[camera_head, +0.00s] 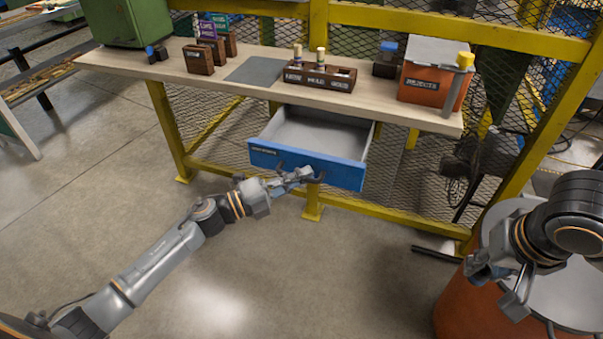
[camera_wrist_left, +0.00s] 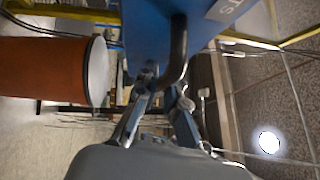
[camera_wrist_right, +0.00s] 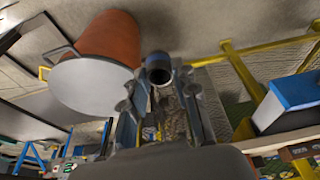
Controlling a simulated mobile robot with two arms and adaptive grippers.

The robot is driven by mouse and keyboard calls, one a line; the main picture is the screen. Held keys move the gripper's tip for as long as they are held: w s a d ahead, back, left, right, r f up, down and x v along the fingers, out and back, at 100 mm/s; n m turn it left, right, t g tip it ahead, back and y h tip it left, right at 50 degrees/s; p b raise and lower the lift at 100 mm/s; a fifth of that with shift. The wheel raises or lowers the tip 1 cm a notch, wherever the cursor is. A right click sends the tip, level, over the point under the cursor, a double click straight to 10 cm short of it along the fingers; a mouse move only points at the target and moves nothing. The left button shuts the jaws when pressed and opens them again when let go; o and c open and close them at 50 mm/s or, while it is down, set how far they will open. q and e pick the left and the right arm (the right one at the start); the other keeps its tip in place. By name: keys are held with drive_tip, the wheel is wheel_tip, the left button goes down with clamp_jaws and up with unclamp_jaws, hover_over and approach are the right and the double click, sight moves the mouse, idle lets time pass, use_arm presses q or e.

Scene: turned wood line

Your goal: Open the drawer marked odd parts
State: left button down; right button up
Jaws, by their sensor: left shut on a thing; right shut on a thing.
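The drawer has a blue front (camera_head: 340,174) with a small label (camera_head: 264,150), too small to read surely. It is pulled out under the bench, and its grey interior looks empty. Its front also shows in the left wrist view (camera_wrist_left: 148,25) and the right wrist view (camera_wrist_right: 298,90). My left gripper (camera_head: 303,176) is shut on the drawer's dark handle, which curves between its fingers in the left wrist view (camera_wrist_left: 179,50). My right gripper (camera_head: 495,284) is well right of the drawer, shut on a dark cylinder with a bluish band (camera_wrist_right: 158,66).
The wooden bench (camera_head: 125,62) carries small dark boxes (camera_head: 198,60), a dark rack (camera_head: 320,80) and an orange bin (camera_head: 428,85). A large orange drum (camera_head: 455,310) with a grey lid stands beneath my right arm. Yellow frame and mesh stand behind. The floor before the drawer is clear.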

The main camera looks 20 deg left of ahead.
use_arm(q)
drive_tip(key=c, duration=1.7)
unclamp_jaws()
drive_tip(key=v, duration=1.2)
drive_tip(key=shift+w+a+f, duration=0.1)
drive_tip(key=shift+f, duration=0.05)
